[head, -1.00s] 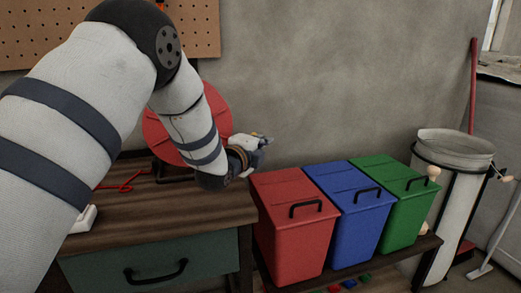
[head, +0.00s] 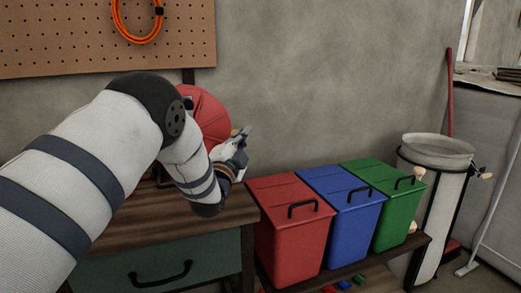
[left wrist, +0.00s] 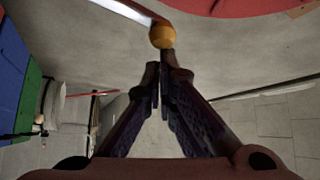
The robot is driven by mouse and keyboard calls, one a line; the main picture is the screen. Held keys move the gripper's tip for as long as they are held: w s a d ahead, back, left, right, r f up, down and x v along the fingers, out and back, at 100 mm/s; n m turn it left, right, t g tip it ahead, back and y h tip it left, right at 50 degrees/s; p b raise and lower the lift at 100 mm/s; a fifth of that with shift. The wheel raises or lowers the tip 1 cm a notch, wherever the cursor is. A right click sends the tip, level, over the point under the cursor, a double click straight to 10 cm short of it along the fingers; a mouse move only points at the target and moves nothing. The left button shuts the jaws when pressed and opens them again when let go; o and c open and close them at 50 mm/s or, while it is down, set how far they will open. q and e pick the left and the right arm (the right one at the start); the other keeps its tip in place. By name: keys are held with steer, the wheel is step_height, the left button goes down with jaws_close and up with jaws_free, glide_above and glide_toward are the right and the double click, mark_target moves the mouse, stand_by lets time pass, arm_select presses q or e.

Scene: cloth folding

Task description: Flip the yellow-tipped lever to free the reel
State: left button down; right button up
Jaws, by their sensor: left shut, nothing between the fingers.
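The red reel (head: 207,112) stands on the workbench, partly hidden behind my left arm. It also shows as a red edge at the top of the left wrist view (left wrist: 230,6). The lever's yellow tip (left wrist: 162,36) is a round knob just beyond the fingertips in the left wrist view, with a bar (left wrist: 128,10) running off to the upper left. My left gripper (left wrist: 160,76) is shut and empty. I cannot tell whether its fingertips touch the knob. In the head view the left gripper (head: 243,136) points up at the reel's right side. My right gripper is not in view.
Red (head: 290,232), blue (head: 352,228) and green (head: 397,215) lidded bins stand on a low shelf right of the workbench (head: 140,225). A grey bucket (head: 437,150) on a stand is farther right. An orange cable (head: 120,25) hangs on the pegboard (head: 60,45).

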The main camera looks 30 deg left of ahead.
arm_select(q)
steer(key=shift+s+a+r+n+y, duration=0.1)
steer(key=shift+s+a+n+y, duration=0.25)
steer(key=shift+n, duration=0.25)
steer(key=shift+t, duration=0.3)
steer(key=shift+d, duration=0.1)
